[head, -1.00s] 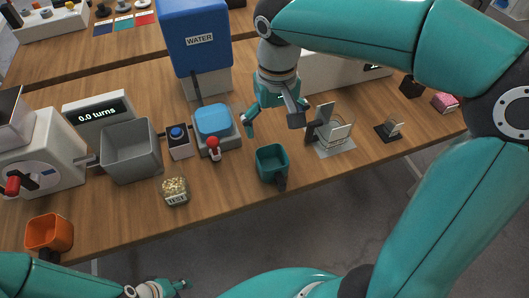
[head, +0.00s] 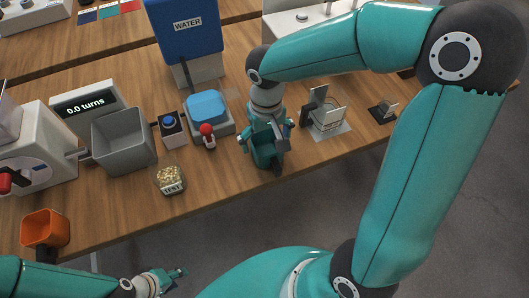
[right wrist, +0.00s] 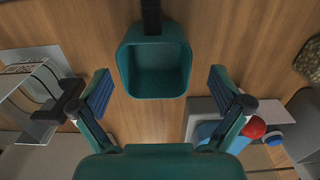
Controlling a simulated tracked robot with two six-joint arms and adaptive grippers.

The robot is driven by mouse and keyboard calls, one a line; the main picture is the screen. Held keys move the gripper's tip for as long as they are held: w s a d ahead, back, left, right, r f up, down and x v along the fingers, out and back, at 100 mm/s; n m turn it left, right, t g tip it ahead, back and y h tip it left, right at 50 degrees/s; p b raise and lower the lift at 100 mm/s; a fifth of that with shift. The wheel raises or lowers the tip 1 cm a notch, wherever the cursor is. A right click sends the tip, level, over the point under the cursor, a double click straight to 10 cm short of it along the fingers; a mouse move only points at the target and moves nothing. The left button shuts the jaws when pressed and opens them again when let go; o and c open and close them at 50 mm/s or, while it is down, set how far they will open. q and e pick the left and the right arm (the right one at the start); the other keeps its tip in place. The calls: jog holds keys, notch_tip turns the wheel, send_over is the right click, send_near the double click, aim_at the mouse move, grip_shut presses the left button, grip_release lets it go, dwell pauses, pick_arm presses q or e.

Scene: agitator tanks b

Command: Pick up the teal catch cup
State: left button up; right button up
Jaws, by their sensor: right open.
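The teal catch cup (right wrist: 155,70) is an open-topped square cup with a dark handle. It stands on the wooden table, and in the head view the cup (head: 265,159) is partly hidden behind my right gripper (head: 264,141). My right gripper is open above the cup's far side. In the right wrist view its two fingers (right wrist: 160,92) are apart, left and right of the cup's near rim, not touching it. My left gripper (head: 176,276) is at the bottom left, low in the picture and away from the cup; its fingers are too small to read.
A blue-topped scale-like unit with a red knob (head: 207,129) stands left of the cup. A metal stand (head: 325,120) is on its right. The table's front edge is close.

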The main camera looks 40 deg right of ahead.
aim_at(268, 150)
jog(key=f, duration=0.3)
jog(key=shift+s+d+f, duration=0.25)
jog(key=shift+f, duration=0.55)
jog(key=c, duration=1.1)
jog(key=shift+r, duration=0.1)
jog(key=shift+c, duration=0.2)
